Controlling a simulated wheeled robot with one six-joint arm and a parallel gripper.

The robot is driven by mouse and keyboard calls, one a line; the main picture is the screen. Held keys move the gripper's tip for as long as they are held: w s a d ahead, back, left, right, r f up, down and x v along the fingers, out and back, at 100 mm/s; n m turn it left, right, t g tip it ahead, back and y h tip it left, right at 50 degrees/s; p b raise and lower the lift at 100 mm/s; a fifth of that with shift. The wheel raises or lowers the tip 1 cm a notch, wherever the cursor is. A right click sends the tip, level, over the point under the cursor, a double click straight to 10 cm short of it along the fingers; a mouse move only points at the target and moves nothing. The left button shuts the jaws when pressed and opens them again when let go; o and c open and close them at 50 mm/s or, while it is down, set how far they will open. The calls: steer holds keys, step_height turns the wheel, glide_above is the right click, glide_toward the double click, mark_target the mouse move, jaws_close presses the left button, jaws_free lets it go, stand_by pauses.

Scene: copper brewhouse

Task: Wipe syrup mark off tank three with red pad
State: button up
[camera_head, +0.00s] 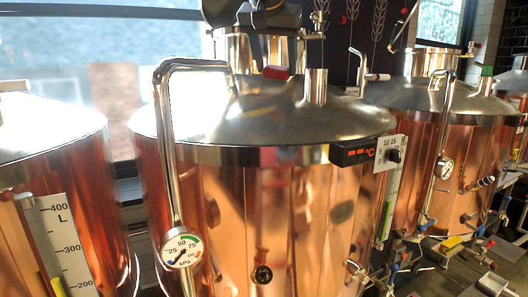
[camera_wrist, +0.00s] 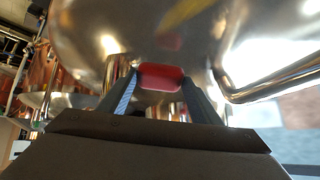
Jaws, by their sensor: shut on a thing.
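My gripper (camera_wrist: 160,88) is shut on the red pad (camera_wrist: 160,75), which sits between its two fingertips in the wrist view. In the head view the red pad (camera_head: 276,72) shows at the upper back of the middle copper tank's grey domed lid (camera_head: 290,125). The pad is close to the lid; I cannot tell whether it touches. A faint yellowish streak (camera_wrist: 184,12) shows on the shiny lid in the wrist view; I cannot tell whether it is syrup or a reflection. No tank number is readable.
A bent steel pipe (camera_head: 165,130) rises at the lid's left, with a pressure gauge (camera_head: 181,247). A short steel stub (camera_head: 316,87) stands right of the pad. A red-digit display (camera_head: 353,152) is on the rim. Other copper tanks stand left (camera_head: 95,190) and right (camera_head: 470,145).

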mark_target(273, 78)
steer(key=f+b, duration=0.1)
steer(key=f, duration=0.1)
steer(key=w+f+b, duration=0.1)
steer(key=f, duration=0.1)
steer(key=w+f+b, duration=0.1)
steer(key=f, duration=0.1)
steer(key=shift+w, duration=0.2)
steer(key=shift+a, duration=0.1)
steer(key=shift+s+r, duration=0.1)
